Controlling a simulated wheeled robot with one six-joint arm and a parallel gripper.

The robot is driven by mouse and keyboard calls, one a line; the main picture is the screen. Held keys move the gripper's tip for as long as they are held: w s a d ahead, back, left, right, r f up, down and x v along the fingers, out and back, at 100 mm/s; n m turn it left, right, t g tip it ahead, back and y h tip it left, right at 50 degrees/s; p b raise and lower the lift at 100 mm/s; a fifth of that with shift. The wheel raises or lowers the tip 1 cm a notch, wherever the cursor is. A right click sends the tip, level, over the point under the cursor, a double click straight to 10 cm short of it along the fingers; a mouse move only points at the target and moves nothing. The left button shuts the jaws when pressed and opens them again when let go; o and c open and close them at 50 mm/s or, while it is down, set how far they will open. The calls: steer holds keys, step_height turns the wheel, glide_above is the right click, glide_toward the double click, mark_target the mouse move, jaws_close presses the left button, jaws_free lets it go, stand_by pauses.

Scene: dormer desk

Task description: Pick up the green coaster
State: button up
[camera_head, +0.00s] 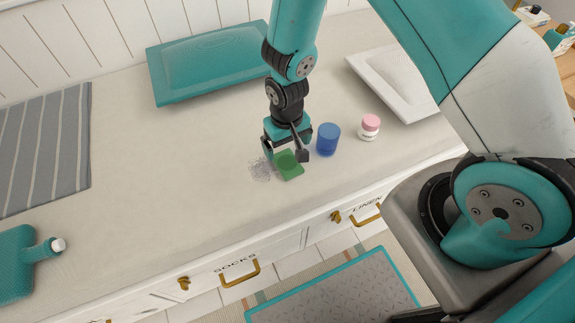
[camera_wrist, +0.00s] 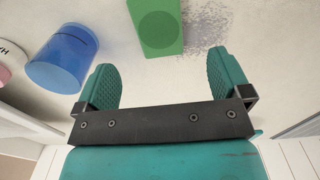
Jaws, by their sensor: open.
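The green coaster (camera_head: 289,167) is a square with a round recess, lying flat on the pale dresser top. In the wrist view the coaster (camera_wrist: 157,22) is at the top centre, beyond the fingertips and partly cut off by the frame edge. My gripper (camera_head: 287,152) is just above and behind the coaster, pointing down, and hides part of its far side in the head view. In the wrist view my gripper (camera_wrist: 166,68) has its two teal fingers wide apart with nothing between them.
A blue cup (camera_head: 328,139) stands close to the right of my gripper. A pink-lidded jar (camera_head: 370,127) is further right. A grey scribbled patch (camera_head: 262,169) lies left of the coaster. A teal tray (camera_head: 164,88) and white tray (camera_head: 361,67) are behind.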

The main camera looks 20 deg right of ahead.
mark_target(287, 163)
step_height(287, 163, down, 8)
steer(key=shift+w+d+r+b, duration=0.1)
steer(key=shift+r+b, duration=0.05)
steer(key=shift+b, duration=0.45)
steer(key=shift+c, duration=0.4)
steer(key=c, duration=0.9)
